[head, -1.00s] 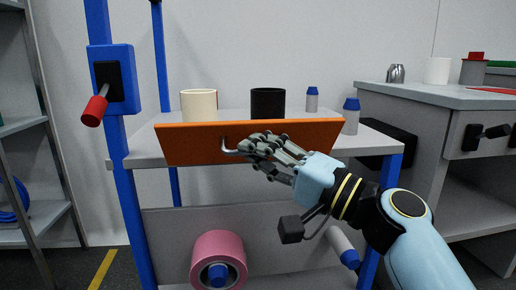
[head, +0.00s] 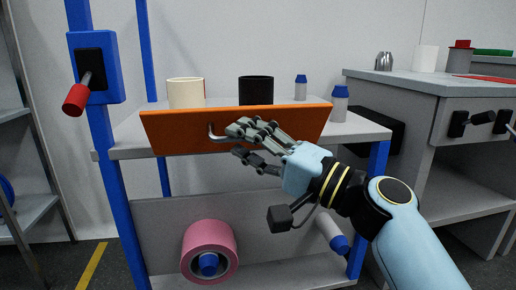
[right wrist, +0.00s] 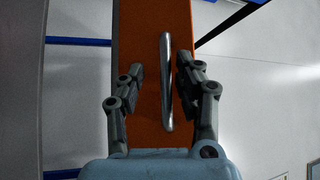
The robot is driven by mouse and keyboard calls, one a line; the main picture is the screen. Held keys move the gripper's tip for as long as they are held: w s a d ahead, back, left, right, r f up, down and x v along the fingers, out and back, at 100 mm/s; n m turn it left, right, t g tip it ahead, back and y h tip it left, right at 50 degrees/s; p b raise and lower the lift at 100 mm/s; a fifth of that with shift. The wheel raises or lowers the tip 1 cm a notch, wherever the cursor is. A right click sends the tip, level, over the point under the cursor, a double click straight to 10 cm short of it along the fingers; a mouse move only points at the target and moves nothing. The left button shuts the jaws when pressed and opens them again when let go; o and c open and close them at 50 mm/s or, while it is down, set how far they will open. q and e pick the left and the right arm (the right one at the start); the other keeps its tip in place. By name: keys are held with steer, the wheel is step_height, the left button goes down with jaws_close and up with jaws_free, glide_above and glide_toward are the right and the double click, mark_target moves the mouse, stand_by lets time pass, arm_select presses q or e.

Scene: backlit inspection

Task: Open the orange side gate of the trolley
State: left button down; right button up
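The orange side gate (head: 290,121) stands upright along the near edge of the trolley's grey upper shelf (head: 362,131). Its bent metal handle (head: 214,134) sticks out near the panel's middle. My right gripper (head: 236,141) is at the handle, with its fingers spread apart. In the right wrist view the handle (right wrist: 167,80) lies between the two fingers of the gripper (right wrist: 161,68), with a gap on each side. The orange panel (right wrist: 150,22) is behind it. My left gripper is not in view.
A cream cup (head: 186,93), a black cup (head: 256,90) and blue-capped bottles (head: 339,104) stand behind the gate. A red-handled lever (head: 76,99) is on the left blue post. A pink roll (head: 209,240) lies below. A grey bench (head: 420,85) stands right.

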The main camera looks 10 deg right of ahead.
steer(key=v, duration=1.2)
